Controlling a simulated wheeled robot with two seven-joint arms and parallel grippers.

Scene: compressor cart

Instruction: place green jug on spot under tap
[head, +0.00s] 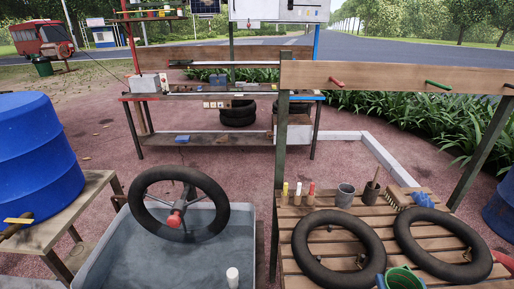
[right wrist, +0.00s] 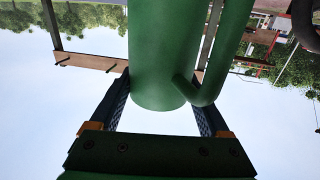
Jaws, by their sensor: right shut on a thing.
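The green jug (head: 403,279) is at the bottom right edge of the head view, in front of the slatted table, only its rim and upper part showing. In the right wrist view the jug (right wrist: 163,55) fills the middle, with its handle to the right. My right gripper (right wrist: 162,90) is shut on the jug, a finger on each side. The tap (head: 17,222) is low on the blue barrel (head: 38,150) at the far left. The place under it is cut off by the frame edge. My left gripper is not in view.
The barrel stands on a wooden bench (head: 95,190). A grey water tub (head: 150,262) with a tyre (head: 150,183) mounted over it lies between bench and slatted table (head: 287,213). That table holds two tyres (head: 338,247), a metal cup (head: 345,195) and several small items.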

